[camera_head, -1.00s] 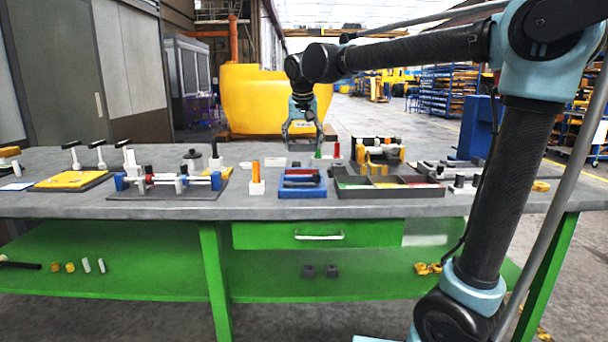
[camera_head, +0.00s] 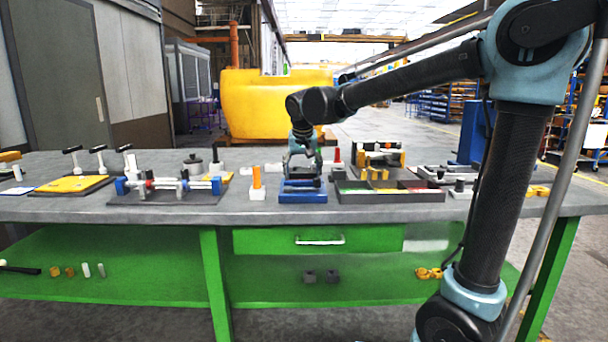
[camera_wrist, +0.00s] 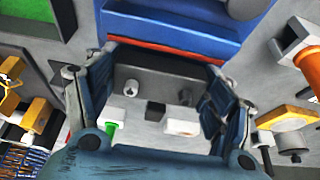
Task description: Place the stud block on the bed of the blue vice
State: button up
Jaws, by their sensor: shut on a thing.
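The blue vice (camera_head: 303,196) stands near the front edge of the bench, and its blue body and red strip fill the top of the wrist view (camera_wrist: 180,30). My gripper (camera_head: 302,172) points down just above and behind the vice. In the wrist view its two fingers (camera_wrist: 163,68) are shut on a dark grey block (camera_wrist: 160,78), which appears to be the stud block. The block spans the fingers close to the red strip, apparently apart from the bed. Its underside is hidden, and it cannot be made out clearly in the head view.
An orange cylinder on a white base (camera_head: 256,184) stands left of the vice. A divided tray (camera_head: 390,197) lies close on the right. A blue-and-white fixture (camera_head: 170,187) is further left. A red cylinder (camera_head: 337,155) stands behind.

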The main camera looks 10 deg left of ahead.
jog(key=o, duration=2)
jog(key=shift+f, duration=0.2)
jog(key=shift+o, duration=0.2)
jog(key=shift+r, duration=0.2)
